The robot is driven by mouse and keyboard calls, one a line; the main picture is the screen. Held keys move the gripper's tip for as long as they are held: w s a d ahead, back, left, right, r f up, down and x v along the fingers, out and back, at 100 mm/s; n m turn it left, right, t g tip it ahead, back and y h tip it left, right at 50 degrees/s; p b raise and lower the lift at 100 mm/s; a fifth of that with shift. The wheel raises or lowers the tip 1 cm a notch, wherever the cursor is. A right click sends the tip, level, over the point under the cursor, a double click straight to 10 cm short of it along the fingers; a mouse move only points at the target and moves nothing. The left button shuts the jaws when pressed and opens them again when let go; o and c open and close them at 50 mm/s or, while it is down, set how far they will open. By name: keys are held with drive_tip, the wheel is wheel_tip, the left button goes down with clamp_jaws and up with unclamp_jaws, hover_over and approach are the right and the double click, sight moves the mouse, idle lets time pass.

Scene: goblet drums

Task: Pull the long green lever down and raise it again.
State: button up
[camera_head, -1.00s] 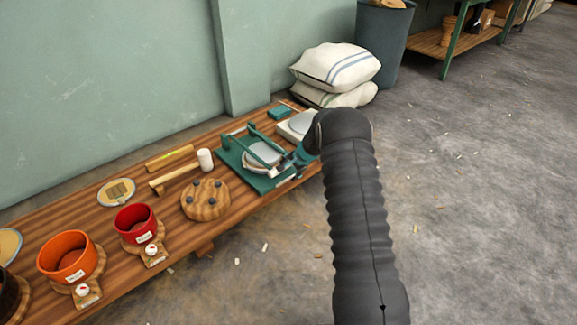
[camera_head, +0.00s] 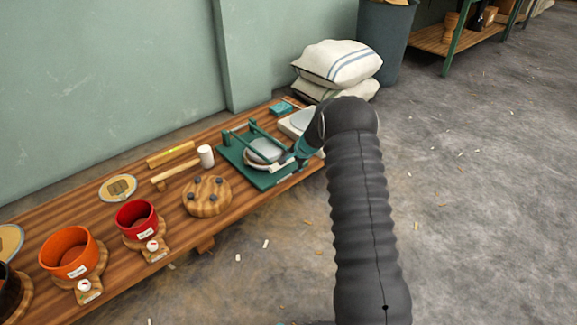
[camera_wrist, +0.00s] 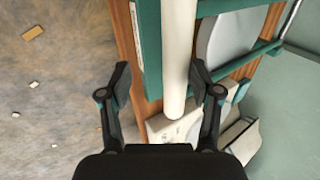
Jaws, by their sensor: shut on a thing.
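The green press (camera_head: 262,176) stands on the low wooden bench, with a round pale drum head (camera_head: 264,150) on it. Green bars of the press run over this disc towards my gripper. In the wrist view, a green bar (camera_wrist: 258,56) runs from the right towards a pale, straight round grip (camera_wrist: 178,50), which seems to be the handle end of the long green lever. My gripper (camera_wrist: 160,84) has this grip between its fingers and is shut on it, the right finger close beside it. In the head view, my arm hides most of the gripper and the lever's end.
The bench (camera_head: 120,225) also holds a mallet (camera_head: 205,156), a wooden disc with dark knobs (camera_head: 207,196), a red drum shell (camera_head: 136,218) and an orange one (camera_head: 68,254). White sacks (camera_head: 337,65) and a grey bin (camera_head: 383,40) stand behind.

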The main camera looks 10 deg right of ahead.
drive_tip(key=v, duration=0.9)
drive_tip(key=shift+s+d, duration=0.2)
drive_tip(key=shift+r, duration=0.25)
